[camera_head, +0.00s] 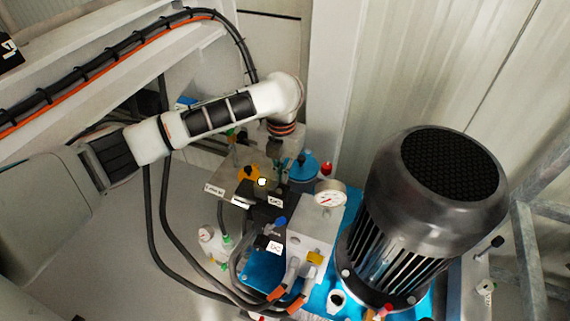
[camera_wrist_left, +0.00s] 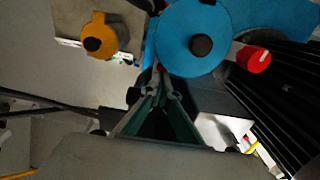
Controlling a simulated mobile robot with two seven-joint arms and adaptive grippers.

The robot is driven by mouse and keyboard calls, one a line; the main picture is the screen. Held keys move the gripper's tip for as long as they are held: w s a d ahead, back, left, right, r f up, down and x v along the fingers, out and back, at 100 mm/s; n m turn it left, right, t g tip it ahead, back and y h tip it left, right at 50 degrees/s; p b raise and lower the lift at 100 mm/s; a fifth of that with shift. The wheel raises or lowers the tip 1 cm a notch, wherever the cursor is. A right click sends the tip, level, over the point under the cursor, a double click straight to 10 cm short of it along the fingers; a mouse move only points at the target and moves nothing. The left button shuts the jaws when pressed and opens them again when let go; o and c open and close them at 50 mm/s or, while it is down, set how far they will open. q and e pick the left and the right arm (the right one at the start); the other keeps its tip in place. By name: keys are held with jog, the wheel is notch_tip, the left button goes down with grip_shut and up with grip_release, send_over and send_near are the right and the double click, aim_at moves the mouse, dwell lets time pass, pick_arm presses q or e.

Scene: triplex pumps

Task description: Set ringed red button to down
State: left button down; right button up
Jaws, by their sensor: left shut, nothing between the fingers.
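A small pale spot with a yellow ring (camera_head: 262,182) shows in the head view, at the right edge of a grey box. I cannot make out a red button face inside the ring. An orange part with a black knob (camera_head: 247,174) sits just left of it; it also shows in the left wrist view (camera_wrist_left: 98,38). My left gripper (camera_head: 277,165) points down above and right of the ring, close to it in the picture; contact cannot be told. In the left wrist view its fingers (camera_wrist_left: 159,88) are together and empty. My right gripper is in neither view.
A blue round cap (camera_head: 302,167) and a red cap (camera_head: 326,168) stand close right of the gripper. A pressure gauge (camera_head: 330,195) tops a grey block. A large black motor (camera_head: 424,190) fills the right. Black hoses (camera_head: 165,225) hang at left.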

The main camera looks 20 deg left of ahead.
pick_arm(q)
jog(key=shift+f, duration=0.4)
jog(key=shift+r, duration=0.1)
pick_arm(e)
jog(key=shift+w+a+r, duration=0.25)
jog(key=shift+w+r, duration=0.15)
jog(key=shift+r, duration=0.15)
